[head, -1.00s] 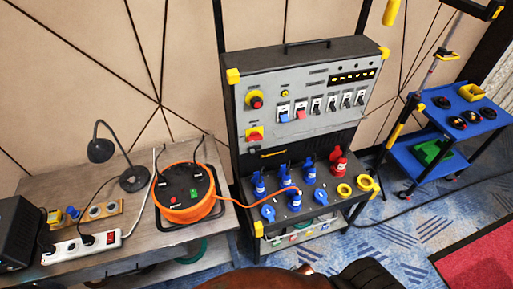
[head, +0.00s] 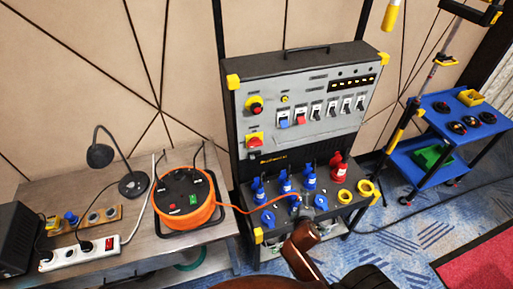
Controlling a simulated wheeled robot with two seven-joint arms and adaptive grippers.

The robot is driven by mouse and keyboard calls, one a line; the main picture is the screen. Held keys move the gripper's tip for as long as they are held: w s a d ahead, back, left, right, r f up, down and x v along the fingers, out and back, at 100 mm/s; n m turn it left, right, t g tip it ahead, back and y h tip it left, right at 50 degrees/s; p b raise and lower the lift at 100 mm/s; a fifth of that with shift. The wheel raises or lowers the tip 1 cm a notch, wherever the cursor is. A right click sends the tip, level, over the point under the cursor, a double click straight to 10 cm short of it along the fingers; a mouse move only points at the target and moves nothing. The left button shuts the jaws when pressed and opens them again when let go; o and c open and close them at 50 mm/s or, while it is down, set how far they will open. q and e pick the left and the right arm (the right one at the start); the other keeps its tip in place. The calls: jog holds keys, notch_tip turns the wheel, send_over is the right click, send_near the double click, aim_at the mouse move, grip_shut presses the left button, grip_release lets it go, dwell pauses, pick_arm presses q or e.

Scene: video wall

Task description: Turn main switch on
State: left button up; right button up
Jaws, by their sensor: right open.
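A grey power distribution panel (head: 310,116) stands upright in the middle of the head view. The gripper partly hides the blue sockets there. My left gripper is not in view.
A row of breaker switches (head: 330,112) lies right of the rotary switch. Blue plugs (head: 285,187) and a red plug (head: 338,167) stick up from the shelf. An orange cable reel (head: 186,215) sits on the left table, its cable running to the shelf. A blue cart (head: 430,165) stands right.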

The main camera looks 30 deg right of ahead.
jog(key=w+d+r+n+t+h, duration=0.1)
jog(key=w+d+r+n+t, duration=0.15)
jog(key=w+r+n, duration=0.45)
jog(key=n+t+y, duration=0.4)
jog(key=n+t, duration=0.3)
jog(key=n, duration=1)
send_near(255, 143)
jog(key=w, duration=0.1)
jog(key=b+x, duration=0.1)
jog(key=x, duration=0.6)
jog(key=shift+w+d+f, duration=0.15)
jog(key=shift+w+f, duration=0.1)
jog(key=shift+f, duration=0.1)
jog(key=shift+g, duration=0.25)
jog(key=shift+c, duration=0.4)
jog(key=c, duration=1.1)
